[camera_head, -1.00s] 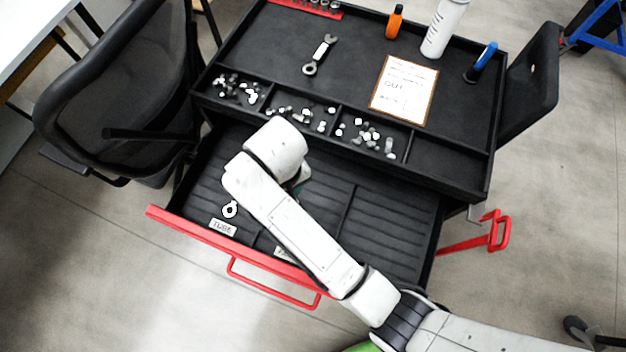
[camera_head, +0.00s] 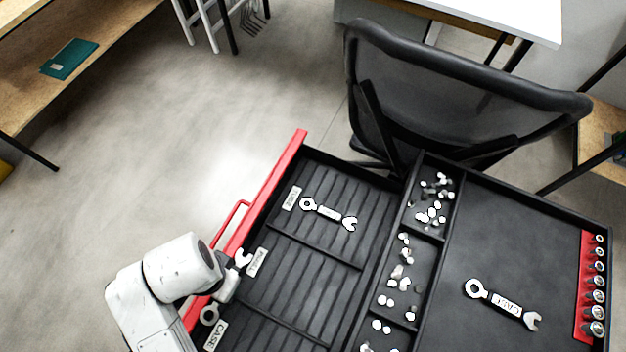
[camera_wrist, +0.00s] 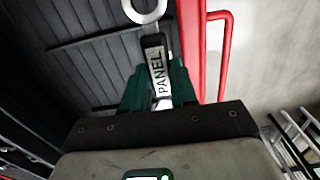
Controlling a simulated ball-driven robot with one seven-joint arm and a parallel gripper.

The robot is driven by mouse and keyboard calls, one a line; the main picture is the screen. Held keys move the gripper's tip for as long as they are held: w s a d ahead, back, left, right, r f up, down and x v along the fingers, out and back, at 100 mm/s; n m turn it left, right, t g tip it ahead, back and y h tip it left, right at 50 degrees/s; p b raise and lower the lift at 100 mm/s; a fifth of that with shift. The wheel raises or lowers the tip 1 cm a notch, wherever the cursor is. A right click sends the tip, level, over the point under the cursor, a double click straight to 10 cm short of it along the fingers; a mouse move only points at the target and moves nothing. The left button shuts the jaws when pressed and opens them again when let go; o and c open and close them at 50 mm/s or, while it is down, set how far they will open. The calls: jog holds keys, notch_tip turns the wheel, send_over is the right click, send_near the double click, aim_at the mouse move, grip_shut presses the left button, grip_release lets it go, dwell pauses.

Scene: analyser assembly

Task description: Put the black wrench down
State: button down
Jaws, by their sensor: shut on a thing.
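My gripper (camera_wrist: 157,82) has green fingers closed around the middle of a wrench (camera_wrist: 144,10) with a black handle and a white label reading PANEL. The wrench's bright ring end points away from the gripper in the wrist view. In the head view its open jaw (camera_head: 243,259) and ring end (camera_head: 209,314) stick out on either side of my gripper (camera_head: 227,287), which is partly hidden by my arm. The wrench is over the front part of the open drawer (camera_head: 283,285), near its red front edge; I cannot tell its height.
The drawer has ribbed compartments with labels such as TUBE (camera_head: 292,198) and CASE (camera_head: 215,336). Another wrench (camera_head: 328,213) lies in the far compartment. A CASE wrench (camera_head: 503,304) lies on the black top beside small-parts bins (camera_head: 402,275). A chair (camera_head: 450,105) stands behind.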

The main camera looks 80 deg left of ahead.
jog(key=shift+s+d, duration=0.2)
jog(key=shift+d, duration=0.05)
jog(key=shift+w+d+f, duration=0.1)
jog(key=shift+w, duration=0.05)
jog(key=w+f+p, duration=0.1)
jog(key=w+f, duration=0.3)
jog(key=w, duration=0.5)
send_over(295, 278)
jog(key=s, duration=0.1)
notch_tip(295, 278, down, 5)
jog(key=shift+r, duration=0.15)
jog(key=shift+w+f, duration=0.35)
jog(key=shift+f, duration=0.1)
jog(key=shift+w+f+b, duration=0.1)
jog(key=shift+f+b, duration=0.2)
jog(key=shift+f, duration=1.3)
